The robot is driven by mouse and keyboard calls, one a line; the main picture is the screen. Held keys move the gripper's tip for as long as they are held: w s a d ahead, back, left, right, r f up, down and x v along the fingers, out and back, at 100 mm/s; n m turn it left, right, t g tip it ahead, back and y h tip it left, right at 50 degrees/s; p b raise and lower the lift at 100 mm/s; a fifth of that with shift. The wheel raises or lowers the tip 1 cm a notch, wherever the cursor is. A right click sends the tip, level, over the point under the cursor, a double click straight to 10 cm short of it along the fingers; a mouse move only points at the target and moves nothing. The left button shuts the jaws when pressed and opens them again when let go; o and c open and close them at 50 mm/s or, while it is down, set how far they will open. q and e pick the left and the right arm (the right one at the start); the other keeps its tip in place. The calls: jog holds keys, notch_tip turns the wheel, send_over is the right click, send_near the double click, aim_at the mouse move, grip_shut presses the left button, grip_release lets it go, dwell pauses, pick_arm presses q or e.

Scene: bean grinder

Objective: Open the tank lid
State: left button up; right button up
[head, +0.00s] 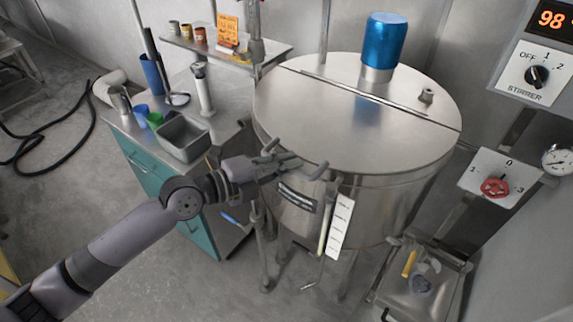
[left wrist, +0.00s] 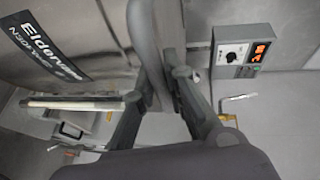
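The steel tank (head: 365,215) stands right of centre in the head view. Its flat round lid (head: 335,115) lies closed on top, with a seam across its back part. The lid handle (head: 318,172) is a bent bar at the lid's front edge; it shows as a curved grey bar in the left wrist view (left wrist: 146,40). My left gripper (head: 282,163) is at this handle, its fingers close on either side of the bar in the left wrist view (left wrist: 165,85), and looks shut on it. The exact finger contact is partly hidden. My right gripper is not in view.
A blue motor cover (head: 385,40) stands on the tank's back part. A teal cabinet (head: 160,190) with a metal tray (head: 183,138) and cups is to the left.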

pick_arm(q)
grip_shut()
dwell(0.3)
